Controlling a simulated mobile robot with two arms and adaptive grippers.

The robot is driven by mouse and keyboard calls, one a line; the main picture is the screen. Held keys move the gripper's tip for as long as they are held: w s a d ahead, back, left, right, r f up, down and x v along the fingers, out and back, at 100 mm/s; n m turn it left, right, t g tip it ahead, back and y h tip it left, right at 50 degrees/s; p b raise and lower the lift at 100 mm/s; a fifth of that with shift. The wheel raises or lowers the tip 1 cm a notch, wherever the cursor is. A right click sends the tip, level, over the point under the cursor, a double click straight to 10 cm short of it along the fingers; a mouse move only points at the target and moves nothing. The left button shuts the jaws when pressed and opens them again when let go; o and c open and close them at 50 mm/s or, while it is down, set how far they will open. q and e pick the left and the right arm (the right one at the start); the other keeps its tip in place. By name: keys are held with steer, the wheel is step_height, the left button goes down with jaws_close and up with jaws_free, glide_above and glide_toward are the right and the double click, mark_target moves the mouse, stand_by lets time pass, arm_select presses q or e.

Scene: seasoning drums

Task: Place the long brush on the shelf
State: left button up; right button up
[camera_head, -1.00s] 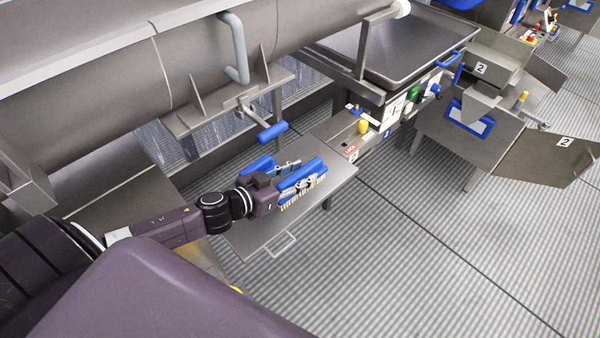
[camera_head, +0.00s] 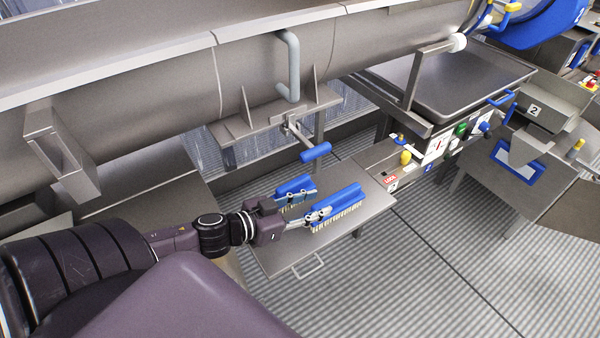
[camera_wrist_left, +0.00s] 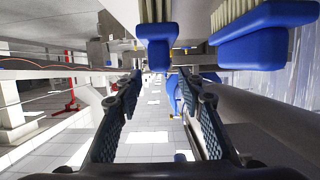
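A long blue brush (camera_head: 336,203) with pale bristles facing down is over a grey metal shelf (camera_head: 290,258) below the drum. A shorter-looking blue brush (camera_head: 293,186) is beside it, nearer the drum. My left gripper (camera_head: 312,206) is at the near end of the long brush. In the left wrist view my left gripper (camera_wrist_left: 160,78) has its fingers apart with nothing clamped. The long brush (camera_wrist_left: 158,32) shows end-on above the gap there, and the other brush (camera_wrist_left: 258,48) is at upper right. My right gripper is not in view.
A large grey drum (camera_head: 210,85) runs above the shelf. A blue-gripped handle (camera_head: 315,151) hangs just above the brushes. A control panel (camera_head: 440,145) with coloured knobs stands at right. The ribbed floor is open at lower right.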

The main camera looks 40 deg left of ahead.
arm_select(q)
steer(key=shift+v, duration=2.1)
